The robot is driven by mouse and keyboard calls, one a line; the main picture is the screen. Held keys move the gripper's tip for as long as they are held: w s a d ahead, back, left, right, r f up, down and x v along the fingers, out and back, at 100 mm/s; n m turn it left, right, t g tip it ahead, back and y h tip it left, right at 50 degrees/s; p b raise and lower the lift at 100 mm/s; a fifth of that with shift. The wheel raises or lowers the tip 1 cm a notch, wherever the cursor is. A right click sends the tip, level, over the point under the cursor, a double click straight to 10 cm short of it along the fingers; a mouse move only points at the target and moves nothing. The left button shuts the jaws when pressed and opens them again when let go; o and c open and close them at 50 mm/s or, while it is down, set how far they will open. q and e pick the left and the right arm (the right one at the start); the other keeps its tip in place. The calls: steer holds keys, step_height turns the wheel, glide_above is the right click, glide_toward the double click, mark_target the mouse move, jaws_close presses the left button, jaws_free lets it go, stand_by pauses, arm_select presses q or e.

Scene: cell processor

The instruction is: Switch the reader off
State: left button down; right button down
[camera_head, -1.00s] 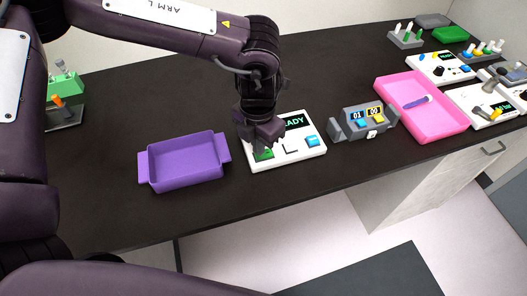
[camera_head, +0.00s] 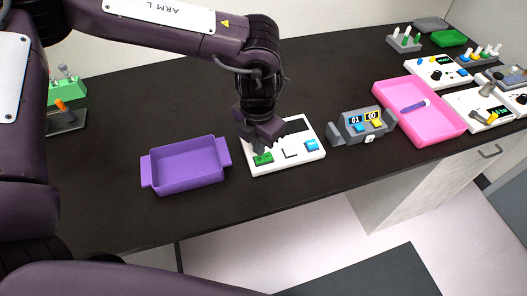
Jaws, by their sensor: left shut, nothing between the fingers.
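The reader is a white box (camera_head: 290,159) on the dark bench, with a green rocker switch (camera_head: 263,159) at its front left and a blue button (camera_head: 311,145) at its front right. Its display (camera_head: 297,126) is partly behind my arm, and the part that shows is dark with no readable text. My left gripper (camera_head: 257,146) is shut and empty, just above and behind the green switch, with a small gap seeming to show. My right gripper is not in view.
A purple tray (camera_head: 146,172) stands left of the reader. A grey counter unit (camera_head: 351,138) showing "01" and "00" is to its right, then a pink tray (camera_head: 420,136) holding a purple tube. Bare bench lies in front, down to its edge.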

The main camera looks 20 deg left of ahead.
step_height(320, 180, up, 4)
steer(key=p, duration=0.3)
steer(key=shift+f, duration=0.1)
stand_by(0.3)
